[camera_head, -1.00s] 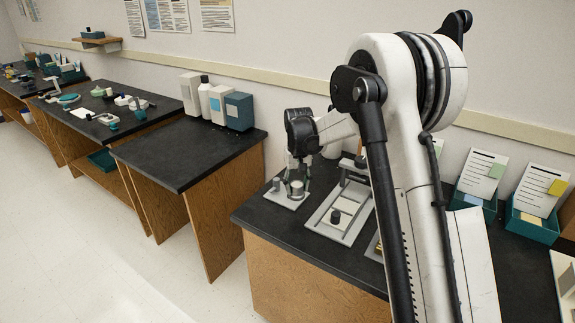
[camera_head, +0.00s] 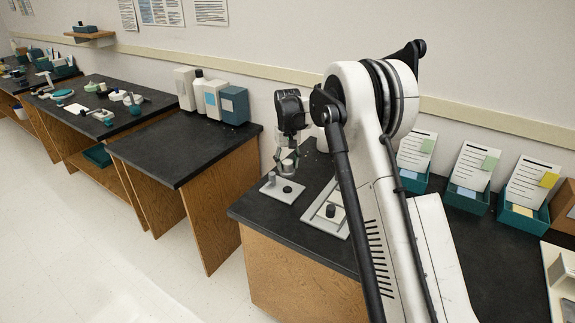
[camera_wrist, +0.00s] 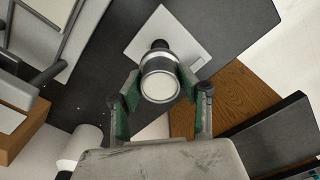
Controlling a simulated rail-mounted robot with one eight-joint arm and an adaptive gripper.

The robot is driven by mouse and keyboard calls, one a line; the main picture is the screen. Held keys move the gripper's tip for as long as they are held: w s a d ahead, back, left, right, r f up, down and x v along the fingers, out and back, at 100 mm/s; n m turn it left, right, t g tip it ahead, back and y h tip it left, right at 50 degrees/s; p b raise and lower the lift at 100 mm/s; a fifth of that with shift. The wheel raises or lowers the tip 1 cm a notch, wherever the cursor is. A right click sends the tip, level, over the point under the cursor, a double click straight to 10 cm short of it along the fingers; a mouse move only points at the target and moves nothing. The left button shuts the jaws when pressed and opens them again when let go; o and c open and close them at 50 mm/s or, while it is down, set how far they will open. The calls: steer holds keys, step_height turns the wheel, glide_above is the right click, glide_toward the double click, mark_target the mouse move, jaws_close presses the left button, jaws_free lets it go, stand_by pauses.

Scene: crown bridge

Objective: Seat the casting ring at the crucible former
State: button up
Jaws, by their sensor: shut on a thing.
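My gripper (camera_head: 287,156) is above the near left end of the right-hand bench. In the wrist view its green-padded fingers (camera_wrist: 155,92) are shut on a pale grey metallic cylinder, which looks like the casting ring (camera_wrist: 159,82). The ring also shows in the head view (camera_head: 288,166), apparently raised above a light grey plate (camera_head: 293,198). A small dark round piece (camera_head: 287,189) is on that plate and may be the crucible former. In the wrist view a dark round piece (camera_wrist: 160,44) shows just beyond the ring, partly hidden by it.
A grey cylindrical post (camera_head: 271,177) stands at the plate's left. A tray (camera_head: 310,213) with a dark knob (camera_head: 331,210) lies to the right, partly hidden by my arm. Teal card boxes (camera_head: 466,197) stand at the back right. The neighbouring bench top (camera_head: 180,148) is mostly bare.

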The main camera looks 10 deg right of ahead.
mark_target(288, 162)
steer(key=shift+f+b, duration=1.75)
steer(key=shift+f, duration=1.2)
steer(key=shift+b, duration=0.55)
steer(key=shift+f+b, duration=0.7)
steer(key=shift+f, duration=0.4)
steer(key=o, duration=1.3)
steer(key=shift+o, duration=0.2)
step_height(288, 162, up, 12)
